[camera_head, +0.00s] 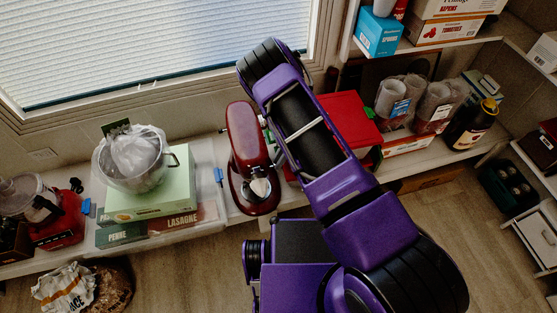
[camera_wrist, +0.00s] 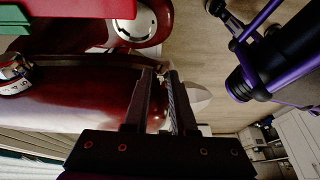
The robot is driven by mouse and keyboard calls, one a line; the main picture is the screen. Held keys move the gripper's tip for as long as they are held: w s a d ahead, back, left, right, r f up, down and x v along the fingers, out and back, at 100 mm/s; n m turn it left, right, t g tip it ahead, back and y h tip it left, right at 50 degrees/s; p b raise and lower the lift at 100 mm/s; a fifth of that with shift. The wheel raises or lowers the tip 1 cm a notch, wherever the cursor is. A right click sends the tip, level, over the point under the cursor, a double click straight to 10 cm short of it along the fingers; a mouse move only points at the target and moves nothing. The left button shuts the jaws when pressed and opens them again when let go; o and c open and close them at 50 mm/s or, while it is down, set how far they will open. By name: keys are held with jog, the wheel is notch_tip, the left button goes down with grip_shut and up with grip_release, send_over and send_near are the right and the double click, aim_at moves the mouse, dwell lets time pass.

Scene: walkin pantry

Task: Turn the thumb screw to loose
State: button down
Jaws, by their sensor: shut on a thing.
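The dark red stand mixer (camera_head: 247,140) stands on the white counter, left of my arm in the head view. In the wrist view its red head (camera_wrist: 80,100) fills the left side, and a red lower part with a pale round plate (camera_wrist: 135,28) lies above. My gripper (camera_wrist: 161,72) has its two dark fingers close together at the end of the mixer head. They are shut on the thumb screw, which is mostly hidden between them. In the head view my arm hides the fingers.
A green box (camera_head: 150,200) with a metal bowl (camera_head: 130,165) on it stands left of the mixer. A red box (camera_head: 345,125) is close behind my arm on the right. Cups (camera_head: 395,95) and a dark bottle (camera_head: 470,125) stand farther right. The window blind (camera_head: 150,45) is behind.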

jog(key=shift+w+r, duration=0.1)
jog(key=shift+w, duration=0.1)
jog(key=c, duration=0.7)
grip_release()
jog(key=shift+s, duration=0.1)
jog(key=shift+c, duration=0.2)
jog(key=p+v, duration=0.2)
jog(key=v, duration=1.5)
jog(key=shift+r+p, duration=0.2)
jog(key=shift+p, duration=0.1)
